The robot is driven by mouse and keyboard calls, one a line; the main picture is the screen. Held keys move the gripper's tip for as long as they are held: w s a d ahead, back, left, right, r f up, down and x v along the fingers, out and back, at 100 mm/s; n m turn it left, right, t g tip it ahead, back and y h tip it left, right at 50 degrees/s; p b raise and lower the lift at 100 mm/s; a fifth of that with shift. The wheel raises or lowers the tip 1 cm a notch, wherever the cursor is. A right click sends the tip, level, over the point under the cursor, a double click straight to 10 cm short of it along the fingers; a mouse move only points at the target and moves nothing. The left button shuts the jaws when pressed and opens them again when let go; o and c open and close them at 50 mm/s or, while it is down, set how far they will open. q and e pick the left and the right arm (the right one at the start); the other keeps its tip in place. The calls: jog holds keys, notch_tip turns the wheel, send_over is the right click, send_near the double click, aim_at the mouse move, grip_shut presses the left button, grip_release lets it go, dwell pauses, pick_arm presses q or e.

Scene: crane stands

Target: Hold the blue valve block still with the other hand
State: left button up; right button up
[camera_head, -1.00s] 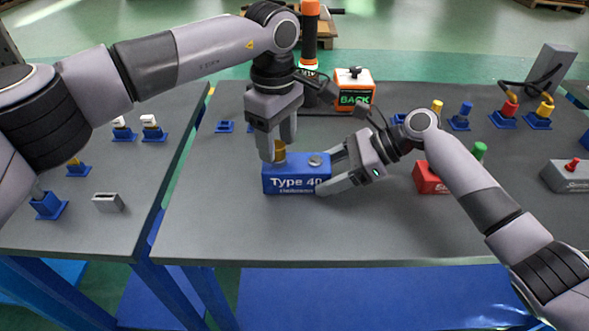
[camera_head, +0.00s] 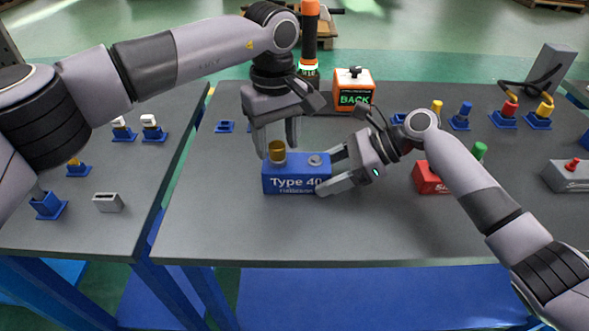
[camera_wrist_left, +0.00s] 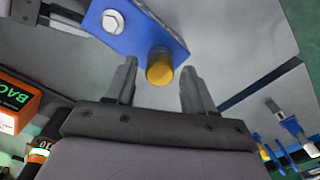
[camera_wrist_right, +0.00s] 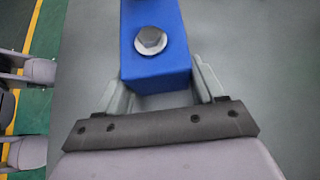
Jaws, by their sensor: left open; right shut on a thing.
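The blue valve block (camera_head: 297,183), labelled "Type 40", lies on the dark table (camera_head: 240,230). A brass cylinder (camera_head: 277,152) stands on its left end, and a grey hex plug (camera_head: 315,160) sits on its right end. My right gripper (camera_head: 338,172) is shut on the block's right end. In the right wrist view the block (camera_wrist_right: 157,75) sits between its fingers. My left gripper (camera_head: 277,145) is open just above and behind the brass cylinder. In the left wrist view the brass cylinder (camera_wrist_left: 160,70) shows ahead between the spread fingers, apart from them.
An orange "BACK" box (camera_head: 355,90) and a black and orange cylinder (camera_head: 309,35) stand behind. A red block (camera_head: 428,180) with a green knob is right of my right gripper. A side table (camera_head: 70,235) with small blue holders is left. The table's front is clear.

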pick_arm(q)
grip_shut()
jog(key=shift+r, duration=0.15)
jog(key=n, duration=0.4)
jog(key=shift+n, duration=0.4)
jog(key=shift+r+n, duration=0.1)
jog(key=shift+n, duration=0.2)
jog(key=n, duration=0.4)
